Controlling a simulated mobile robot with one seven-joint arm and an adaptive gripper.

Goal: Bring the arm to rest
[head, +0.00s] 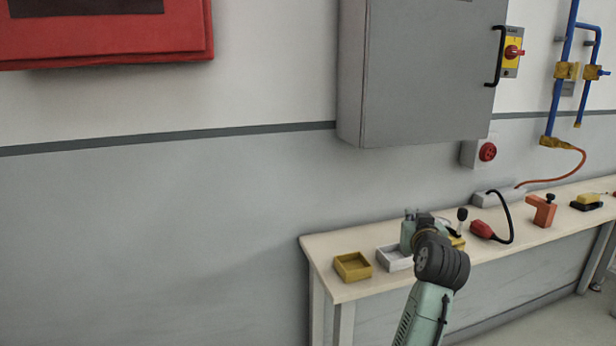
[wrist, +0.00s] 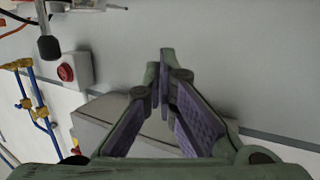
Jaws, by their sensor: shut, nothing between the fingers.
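My arm reaches up from the bottom of the head view, in front of the workbench (head: 335,280). Its wrist end overlaps the bench's left half in the picture. My gripper (wrist: 165,75) shows in the wrist view with its green and purple fingers brought together, nothing between them. In the head view the gripper (head: 409,230) is small and partly hidden by my wrist. I cannot tell its exact height above the bench top.
On the bench are a yellow tray (head: 353,267), a white tray (head: 391,258), a red-and-black plug (head: 482,230) and an orange block (head: 541,211). A grey cabinet (head: 420,80) and red button (head: 487,152) are on the wall. Blue pipes (head: 557,90) run at right.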

